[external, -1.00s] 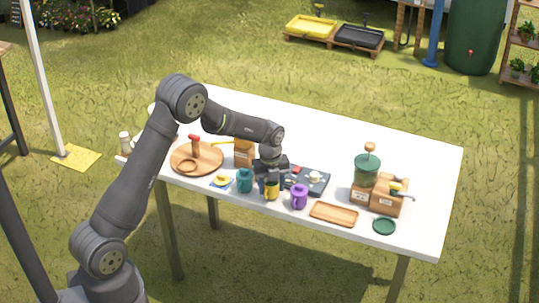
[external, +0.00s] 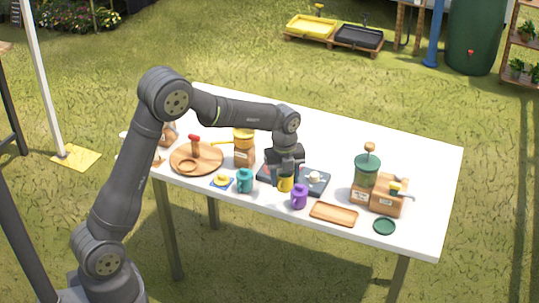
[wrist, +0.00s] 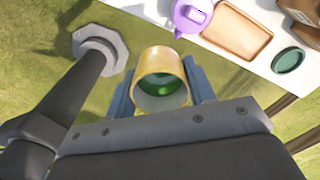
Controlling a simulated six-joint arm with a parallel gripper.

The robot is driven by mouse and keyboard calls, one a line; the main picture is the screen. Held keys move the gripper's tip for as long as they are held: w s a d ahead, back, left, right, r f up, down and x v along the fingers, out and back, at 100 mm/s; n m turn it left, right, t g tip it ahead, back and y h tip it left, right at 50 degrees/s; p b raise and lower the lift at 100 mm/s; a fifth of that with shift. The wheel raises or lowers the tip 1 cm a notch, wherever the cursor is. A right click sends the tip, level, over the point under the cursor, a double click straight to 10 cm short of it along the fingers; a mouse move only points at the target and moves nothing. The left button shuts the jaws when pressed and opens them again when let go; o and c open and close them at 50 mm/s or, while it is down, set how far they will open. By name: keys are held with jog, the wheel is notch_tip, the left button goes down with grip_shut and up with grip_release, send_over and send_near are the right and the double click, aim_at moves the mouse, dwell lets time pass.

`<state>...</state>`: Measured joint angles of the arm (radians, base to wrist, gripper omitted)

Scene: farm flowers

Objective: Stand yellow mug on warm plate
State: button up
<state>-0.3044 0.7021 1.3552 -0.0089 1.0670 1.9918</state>
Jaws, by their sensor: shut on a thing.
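My gripper (external: 286,175) is shut on the yellow mug (external: 285,184). The exact gap between mug and plate cannot be told.
A wooden tray (external: 334,214) and green coaster (external: 384,226) are to the right, with a grinder (external: 367,174) behind. A round wooden board (external: 210,156) is left. The back of the table is clear.

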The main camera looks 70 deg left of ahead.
jog(key=w+a+r, duration=0.2)
jog(key=w+a, duration=0.3)
jog(key=a, duration=0.3)
jog(key=a+f, duration=0.2)
jog(key=a, duration=0.1)
jog(key=a+f, duration=0.2)
jog(key=a, duration=0.2)
jog(key=a+f, duration=0.2)
jog(key=a, duration=0.1)
jog(key=shift+s+a+f, duration=0.1)
jog(key=shift+s+a, duration=0.05)
jog(key=shift+a, duration=0.25)
jog(key=shift+a+f, duration=0.35)
jog(key=shift+a, duration=0.1)
jog(key=shift+f, duration=1.9)
jog(key=shift+f, duration=0.15)
jog(key=o, duration=1.1)
notch_tip(320, 180, up, 12)
jog(key=shift+s+r, duration=0.1)
jog(key=shift+r, duration=0.05)
